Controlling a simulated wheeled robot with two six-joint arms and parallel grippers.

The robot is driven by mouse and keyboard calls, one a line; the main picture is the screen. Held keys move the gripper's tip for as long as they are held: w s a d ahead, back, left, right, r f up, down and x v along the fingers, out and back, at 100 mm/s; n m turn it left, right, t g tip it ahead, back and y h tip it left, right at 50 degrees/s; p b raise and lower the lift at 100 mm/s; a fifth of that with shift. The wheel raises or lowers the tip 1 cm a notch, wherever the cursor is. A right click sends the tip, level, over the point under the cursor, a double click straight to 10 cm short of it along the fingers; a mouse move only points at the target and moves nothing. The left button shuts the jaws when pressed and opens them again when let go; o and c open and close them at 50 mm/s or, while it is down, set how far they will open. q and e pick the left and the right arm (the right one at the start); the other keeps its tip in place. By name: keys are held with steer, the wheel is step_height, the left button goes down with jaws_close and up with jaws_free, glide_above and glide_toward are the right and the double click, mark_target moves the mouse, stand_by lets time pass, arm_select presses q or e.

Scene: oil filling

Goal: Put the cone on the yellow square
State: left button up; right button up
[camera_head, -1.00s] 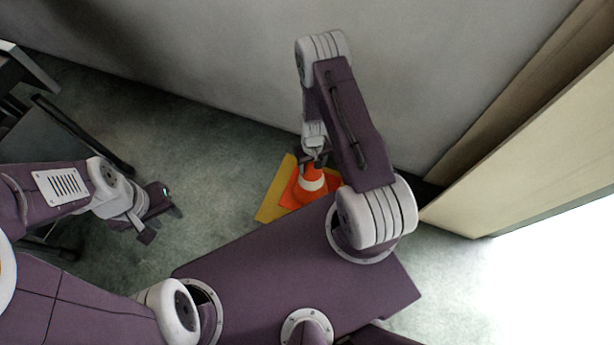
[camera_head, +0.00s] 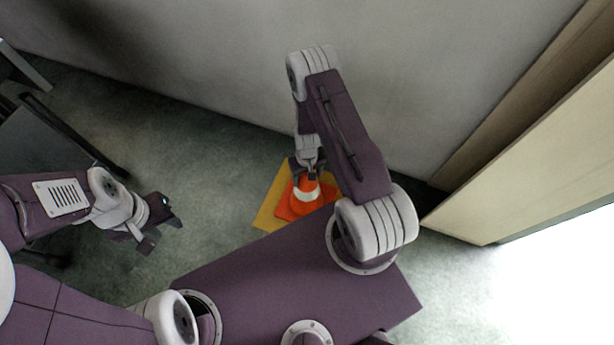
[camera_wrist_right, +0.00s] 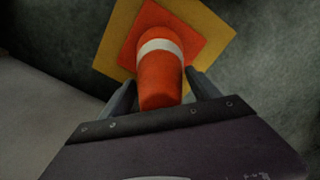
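The orange cone (camera_head: 305,194) with a white band stands on its square orange base over the yellow square (camera_head: 265,212). In the right wrist view the cone (camera_wrist_right: 160,75) is in front of my palm, and the yellow square (camera_wrist_right: 114,45) shows around its base. I cannot tell whether the base rests fully on it. My right gripper (camera_head: 309,176) is open, its fingers on either side of the cone's top; its fingers also show in the right wrist view (camera_wrist_right: 160,80). My left gripper (camera_head: 160,225) is off to the left, empty, its opening unclear.
A grey wall (camera_head: 220,70) rises behind the cone. A pale wooden panel (camera_head: 530,160) stands at the right. Dark furniture (camera_head: 50,150) is at the far left. Green carpet (camera_head: 215,165) lies clear between the left gripper and the yellow square.

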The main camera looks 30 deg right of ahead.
steer(key=shift+o, duration=0.6)
step_height(320, 180, up, 13)
steer(key=p, duration=1.2)
steer(key=shift+f, duration=0.2)
steer(key=shift+w+r, duration=0.1)
steer(key=shift+r, duration=0.2)
steer(key=s+a+r, duration=0.1)
steer(key=s+r, duration=0.2)
steer(key=r, duration=0.5)
steer(key=s+a+r, duration=0.2)
steer(key=s+r, duration=0.1)
steer(key=r, duration=0.6)
steer(key=s+a+r+t, duration=0.1)
steer(key=s+a+r, duration=0.1)
steer(key=r, duration=0.7)
steer(key=shift+s+r+n, duration=0.2)
steer(key=shift+s+n, duration=0.2)
